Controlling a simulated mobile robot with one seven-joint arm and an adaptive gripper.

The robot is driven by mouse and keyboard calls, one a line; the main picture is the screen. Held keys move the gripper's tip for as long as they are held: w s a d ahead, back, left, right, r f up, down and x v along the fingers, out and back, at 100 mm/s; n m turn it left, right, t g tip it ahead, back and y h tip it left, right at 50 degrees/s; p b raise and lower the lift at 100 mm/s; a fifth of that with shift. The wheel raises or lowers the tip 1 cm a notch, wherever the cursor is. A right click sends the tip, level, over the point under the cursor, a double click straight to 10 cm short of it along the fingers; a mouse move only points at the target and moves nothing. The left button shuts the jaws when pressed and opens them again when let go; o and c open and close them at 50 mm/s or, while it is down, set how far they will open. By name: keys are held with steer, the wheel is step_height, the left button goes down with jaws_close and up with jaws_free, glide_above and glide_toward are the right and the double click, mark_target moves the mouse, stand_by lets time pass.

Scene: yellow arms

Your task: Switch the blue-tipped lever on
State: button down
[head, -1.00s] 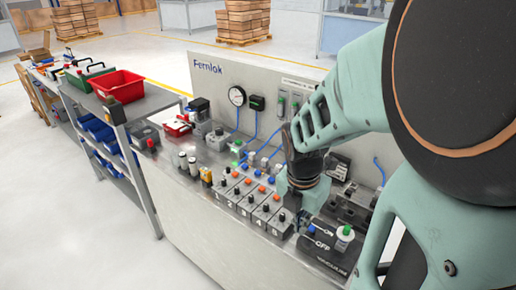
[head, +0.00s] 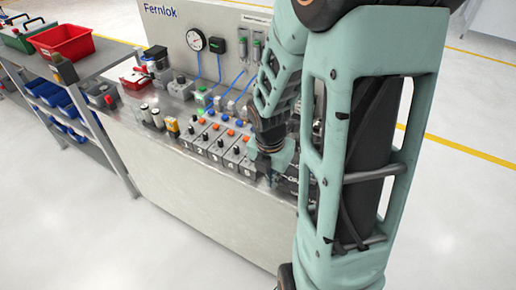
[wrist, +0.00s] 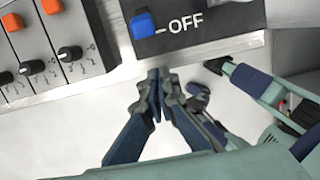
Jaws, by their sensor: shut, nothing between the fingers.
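The blue-tipped lever (wrist: 142,23) shows in the wrist view at the top, on a dark panel (wrist: 222,12) beside the word OFF. Only its blue tip is clear; the panel's upper part is out of frame. My gripper (wrist: 158,76) is shut and empty. In the wrist view its fingertips appear just below the panel's edge strip, apart from the lever. In the head view my gripper (head: 268,178) is at the bench's right end, and my arm hides the lever and its panel.
Grey modules with black knobs and orange buttons (wrist: 52,6) stand left of the panel on the bench (head: 190,205). The back board (head: 180,45) with gauge and blue tubes rises behind. A shelf with a red tray (head: 62,42) stands left. Floor in front is clear.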

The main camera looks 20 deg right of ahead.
steer(key=shift+w+d+r+p, duration=0.65)
steer(key=shift+w+d+r, duration=0.1)
steer(key=shift+d, duration=0.2)
steer(key=shift+w+d+r, duration=0.2)
steer(key=shift+w+d, duration=0.15)
steer(key=shift+d, duration=0.1)
